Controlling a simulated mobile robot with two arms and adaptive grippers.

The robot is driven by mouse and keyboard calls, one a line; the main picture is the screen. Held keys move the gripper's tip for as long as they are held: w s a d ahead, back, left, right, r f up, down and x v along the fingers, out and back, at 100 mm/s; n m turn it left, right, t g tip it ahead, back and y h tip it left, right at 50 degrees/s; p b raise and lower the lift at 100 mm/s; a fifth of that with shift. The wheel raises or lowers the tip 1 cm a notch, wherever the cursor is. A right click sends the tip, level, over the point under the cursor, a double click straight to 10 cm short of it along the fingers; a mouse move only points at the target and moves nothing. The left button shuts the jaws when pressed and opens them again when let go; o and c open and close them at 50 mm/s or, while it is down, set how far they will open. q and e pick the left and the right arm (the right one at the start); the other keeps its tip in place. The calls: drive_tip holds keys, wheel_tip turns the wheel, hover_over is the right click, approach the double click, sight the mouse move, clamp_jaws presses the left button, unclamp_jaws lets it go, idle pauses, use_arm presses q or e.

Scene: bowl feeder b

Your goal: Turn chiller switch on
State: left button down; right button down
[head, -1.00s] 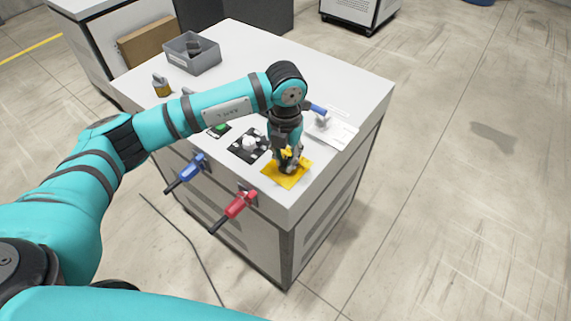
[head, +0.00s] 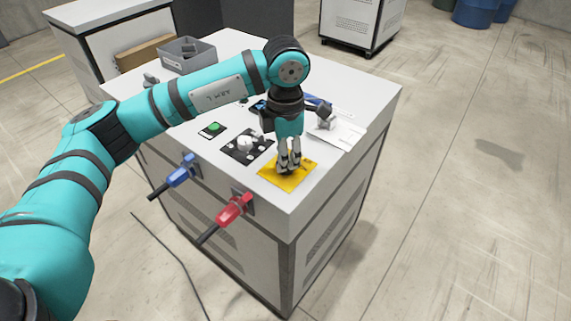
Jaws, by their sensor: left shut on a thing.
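The machine's white top (head: 225,55) carries a yellow plate (head: 299,181) near its front right corner. My left gripper (head: 288,170) points down onto this plate. Its fingers are closed around a small switch knob on the plate and hide nearly all of it, so I cannot tell which way the switch is turned. My right gripper is not in view.
A black panel with a white knob (head: 246,142) and a green button (head: 211,129) lie left of the plate. A lever fitting (head: 325,117) stands behind it. Blue (head: 177,176) and red (head: 230,211) handles stick out in front. A grey bin (head: 189,55) stands at the back.

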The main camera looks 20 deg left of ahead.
use_arm(q)
drive_tip(key=shift+r+m+b, duration=0.1)
drive_tip(key=shift+m+b, duration=0.65)
drive_tip(key=shift+m, duration=0.35)
drive_tip(key=c, duration=1.3)
unclamp_jaws()
wheel_tip(320, 180, up, 12)
